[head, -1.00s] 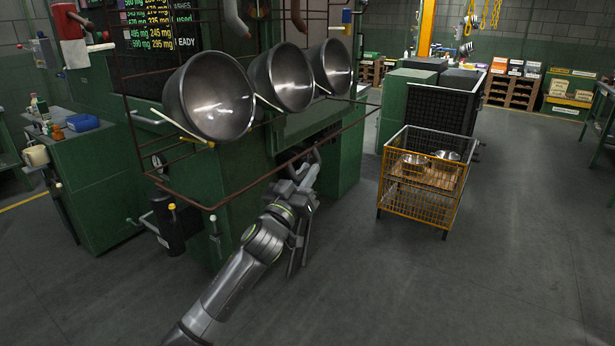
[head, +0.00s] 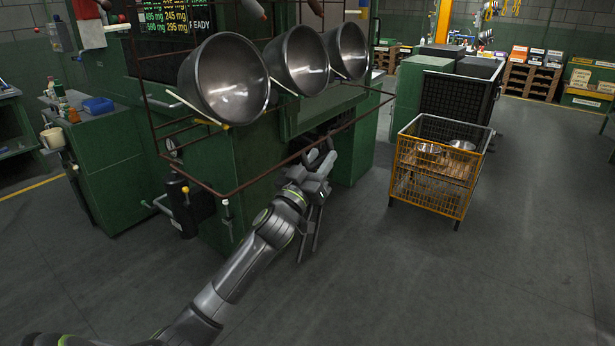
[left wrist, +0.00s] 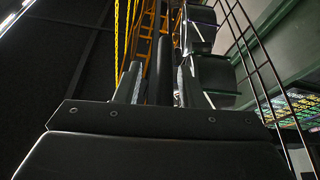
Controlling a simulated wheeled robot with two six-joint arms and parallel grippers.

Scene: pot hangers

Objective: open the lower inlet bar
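The lower inlet bar looks to be the thin brown front bar (head: 262,177) of the rack, running from lower left to upper right below the bowls. My left gripper (head: 322,153) is at the right part of this bar, with its fingertips just below or at it. In the left wrist view, the two fingers (left wrist: 158,88) stand apart with a dark bar (left wrist: 161,68) between them. Gaps seem to show on both sides, so the gripper looks open around the bar; contact cannot be told. My right gripper is not in view.
Several steel bowls, one at the left (head: 222,80), hang tilted in the rack above the bar. A green machine (head: 350,150) stands behind it. A yellow wire cart (head: 430,190) with bowls stands to the right. The floor (head: 400,280) in front is clear.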

